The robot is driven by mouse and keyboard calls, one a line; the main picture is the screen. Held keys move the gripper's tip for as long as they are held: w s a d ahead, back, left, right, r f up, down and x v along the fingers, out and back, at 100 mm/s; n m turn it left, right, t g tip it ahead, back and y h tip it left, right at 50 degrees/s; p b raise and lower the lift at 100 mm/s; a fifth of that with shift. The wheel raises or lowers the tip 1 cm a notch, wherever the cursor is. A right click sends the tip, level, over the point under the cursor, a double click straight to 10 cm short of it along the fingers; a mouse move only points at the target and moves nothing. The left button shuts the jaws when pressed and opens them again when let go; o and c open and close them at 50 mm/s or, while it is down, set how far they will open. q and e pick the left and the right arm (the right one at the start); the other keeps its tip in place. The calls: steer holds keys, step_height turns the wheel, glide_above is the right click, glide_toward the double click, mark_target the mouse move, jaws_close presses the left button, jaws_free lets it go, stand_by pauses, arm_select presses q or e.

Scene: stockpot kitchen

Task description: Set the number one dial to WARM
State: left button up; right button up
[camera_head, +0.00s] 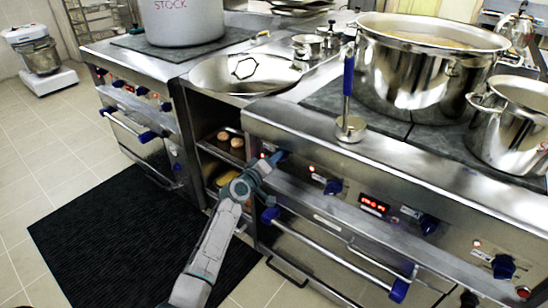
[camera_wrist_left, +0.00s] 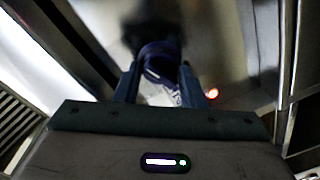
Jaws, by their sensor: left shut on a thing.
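My left gripper (camera_head: 276,158) reaches the front panel of the right-hand range, at its far left end. In the left wrist view its two fingers (camera_wrist_left: 158,82) are shut on a dark blue dial (camera_wrist_left: 160,60), one finger on each side. White markings show on the panel just below the dial, but they are too blurred to read. A small orange-red light glows right of the dial. In the head view the gripper hides most of this dial. My right gripper is not in view.
More blue dials (camera_head: 333,187) run rightward along the panel, with a red display (camera_head: 373,205) between them. An oven handle (camera_head: 330,247) juts out below. A large pot (camera_head: 425,70) and a ladle (camera_head: 350,125) stand above. A dark mat (camera_head: 120,240) lies on the floor.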

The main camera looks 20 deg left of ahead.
arm_select(q)
steer(key=shift+n+p, duration=0.35)
steer(key=shift+n, duration=0.65)
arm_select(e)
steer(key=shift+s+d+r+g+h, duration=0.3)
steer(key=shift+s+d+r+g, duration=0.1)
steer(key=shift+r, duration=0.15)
arm_select(q)
steer(key=shift+f, duration=0.1)
steer(key=o, duration=1)
steer(key=p+v, duration=0.1)
steer(key=v, duration=1)
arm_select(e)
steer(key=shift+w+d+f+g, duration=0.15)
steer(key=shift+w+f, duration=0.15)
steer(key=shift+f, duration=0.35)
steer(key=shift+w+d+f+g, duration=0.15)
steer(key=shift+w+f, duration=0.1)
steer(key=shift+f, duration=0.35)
